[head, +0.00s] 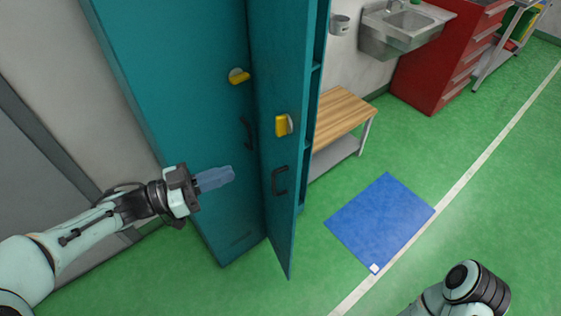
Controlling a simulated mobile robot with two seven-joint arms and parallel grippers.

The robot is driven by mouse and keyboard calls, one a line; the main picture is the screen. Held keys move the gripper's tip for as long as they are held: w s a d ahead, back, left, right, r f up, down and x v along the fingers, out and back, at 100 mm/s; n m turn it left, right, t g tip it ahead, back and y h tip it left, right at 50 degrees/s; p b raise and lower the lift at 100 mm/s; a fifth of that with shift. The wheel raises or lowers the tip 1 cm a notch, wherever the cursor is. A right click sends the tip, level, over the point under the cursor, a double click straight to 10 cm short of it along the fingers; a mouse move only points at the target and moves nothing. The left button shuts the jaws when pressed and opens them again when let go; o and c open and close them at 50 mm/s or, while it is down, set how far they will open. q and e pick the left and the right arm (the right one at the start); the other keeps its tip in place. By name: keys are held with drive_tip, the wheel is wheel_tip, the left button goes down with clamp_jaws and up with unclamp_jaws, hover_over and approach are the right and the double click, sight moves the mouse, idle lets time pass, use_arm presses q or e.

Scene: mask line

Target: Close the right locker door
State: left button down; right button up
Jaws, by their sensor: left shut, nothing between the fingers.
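The teal locker (170,75) stands at the left with its left door face flat. The right locker door (280,225) stands ajar, angled out toward me, with a black handle (280,181) and a yellow latch (283,125) on its visible face. Part of the shelved interior (316,85) shows at the right of it. My left gripper (227,176) is shut and empty, with bluish fingers pointing right, in front of the left door and left of the right door's handle. It appears apart from the right door. Of my right arm, only a part shows at the bottom right; its gripper is out of view.
A wooden bench (342,112) stands just right of the locker. A blue floor mat (382,222) lies on the green floor, near a white line. A sink (402,30) and a red drawer cabinet (440,60) are farther back. The floor before the locker is clear.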

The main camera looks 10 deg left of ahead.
sight(296, 150)
use_arm(q)
drive_tip(key=x, duration=1.4)
drive_tip(key=shift+p, duration=0.3)
